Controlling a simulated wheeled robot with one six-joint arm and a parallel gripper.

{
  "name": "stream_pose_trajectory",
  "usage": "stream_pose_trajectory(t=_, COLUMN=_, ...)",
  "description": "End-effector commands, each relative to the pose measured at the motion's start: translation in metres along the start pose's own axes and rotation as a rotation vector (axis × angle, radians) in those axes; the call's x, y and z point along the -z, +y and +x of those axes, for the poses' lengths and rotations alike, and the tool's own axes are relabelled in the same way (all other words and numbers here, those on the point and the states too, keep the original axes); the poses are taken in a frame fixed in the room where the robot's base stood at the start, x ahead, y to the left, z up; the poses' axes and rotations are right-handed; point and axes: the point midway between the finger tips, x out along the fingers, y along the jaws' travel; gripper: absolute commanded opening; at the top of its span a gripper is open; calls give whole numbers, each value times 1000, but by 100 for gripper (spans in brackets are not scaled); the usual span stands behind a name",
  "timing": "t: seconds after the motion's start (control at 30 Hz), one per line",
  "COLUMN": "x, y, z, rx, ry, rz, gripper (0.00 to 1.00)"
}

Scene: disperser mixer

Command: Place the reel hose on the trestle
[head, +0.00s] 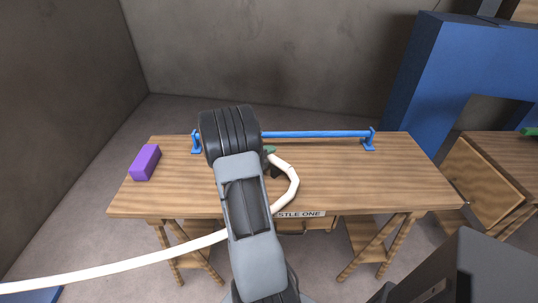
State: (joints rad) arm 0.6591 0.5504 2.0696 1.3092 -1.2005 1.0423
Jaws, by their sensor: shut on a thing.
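The reel hose (294,181) is white. It comes in from the lower left, passes behind my arm and bends up in a loop on the right to a green end piece. My gripper (272,160) is mostly hidden behind my arm; a dark part of it shows at the hose's end, and it is shut on the hose there. The trestle (390,185) is a wooden table with a label partly reading "STLE ONE" on its front edge. The hose end is over the trestle's top; I cannot tell whether it touches.
A blue rail (320,134) on two brackets runs along the trestle's back edge. A purple block (145,162) lies at its left end. The right part of the top is clear. A blue machine frame (435,60) and another wooden table (495,175) stand at the right.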

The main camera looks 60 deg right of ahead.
Motion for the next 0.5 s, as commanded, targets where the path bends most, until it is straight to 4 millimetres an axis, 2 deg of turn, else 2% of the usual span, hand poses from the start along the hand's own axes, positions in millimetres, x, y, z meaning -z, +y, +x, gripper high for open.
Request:
stream_pose_trajectory(t=0.23, x=0, y=2, z=0, rx=1, ry=0, rz=1, gripper=0)
stream_pose_trajectory(t=0.27, x=0, y=2, z=0, rx=0, ry=0, rz=0, gripper=36)
stream_pose_trajectory(t=0.5, x=0, y=2, z=0, rx=0, ry=0, rz=-1, gripper=59)
